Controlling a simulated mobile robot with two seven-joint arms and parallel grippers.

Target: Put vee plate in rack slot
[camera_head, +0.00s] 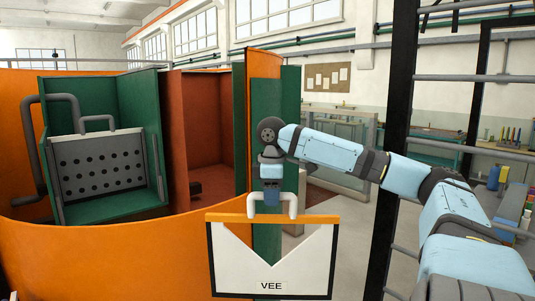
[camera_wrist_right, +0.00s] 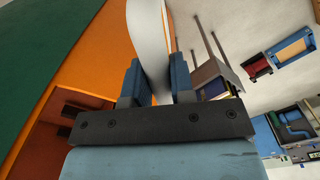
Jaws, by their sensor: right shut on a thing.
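The vee plate (camera_head: 272,271) is a white panel with a V-shaped notch, an orange top bar, dark side edges and the label VEE. It hangs roughly upright at the lower middle of the head view. My right gripper (camera_head: 272,194) is above it, shut on its pale handle. In the right wrist view the blue fingers (camera_wrist_right: 157,82) close around the pale curved handle (camera_wrist_right: 152,40); the panel's face does not show there. My left gripper is in neither view. I cannot pick out the rack slot with certainty.
A curved orange wall (camera_head: 120,250) fills the left, with a green bay holding a perforated grey plate (camera_head: 100,165) with a handle. A green panel (camera_head: 267,110) stands close behind my right gripper. A dark upright post (camera_head: 397,130) stands behind my right arm.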

